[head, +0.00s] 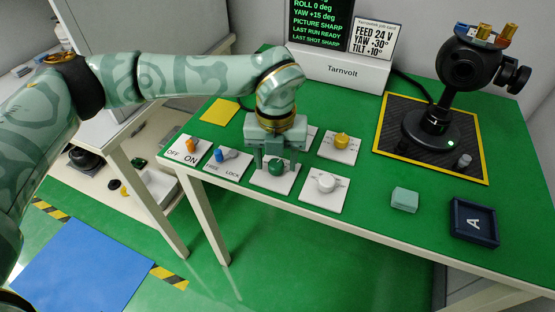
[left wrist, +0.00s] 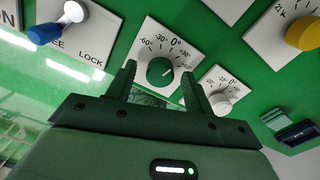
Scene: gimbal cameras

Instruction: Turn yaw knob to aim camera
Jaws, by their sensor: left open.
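The green knob (head: 276,168) sits on a white dial plate on the green table; I take it as the yaw knob. In the left wrist view the knob (left wrist: 160,71) has marks around it, with 0° at the top and minus and plus values to the sides. My left gripper (head: 275,161) points down over it, open, one finger on each side. I cannot tell whether the fingers touch it. The camera (head: 470,62) stands on a gimbal at the back right. The screen (head: 320,22) reads YAW +15 deg; the card (head: 374,38) reads YAW +30°. My right gripper is not in view.
Close around are a white knob (head: 325,183), a yellow knob (head: 341,140), a blue lever (head: 222,155) and an orange switch (head: 192,145). A pale green block (head: 405,199) and a dark tray marked A (head: 474,222) lie to the right.

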